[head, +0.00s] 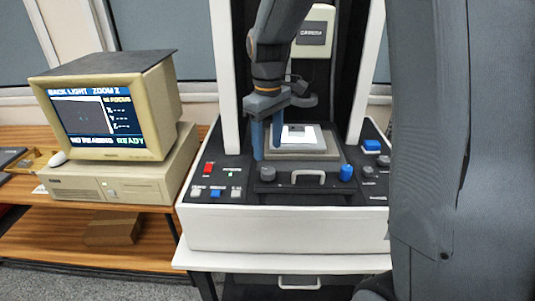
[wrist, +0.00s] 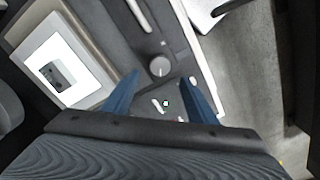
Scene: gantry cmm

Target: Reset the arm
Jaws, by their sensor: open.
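My gripper (head: 266,148) is in the head view, pointing down over the front left part of the measuring machine's (head: 285,228) black panel, just left of the stage (head: 318,154). Its two blue fingers are apart with nothing between them. In the wrist view the gripper (wrist: 160,82) also shows spread fingers, with a grey knob (wrist: 159,66) and small panel buttons seen beyond them. The gap between fingertips and panel is hard to judge.
A white plate (head: 290,138) with a small dark part lies on the stage. The panel has a front handle (head: 294,176), a blue knob (head: 347,172) and a red switch (head: 209,168). White columns rise behind. A monitor (head: 108,115) reading "NO READING READY" stands left on a wooden desk.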

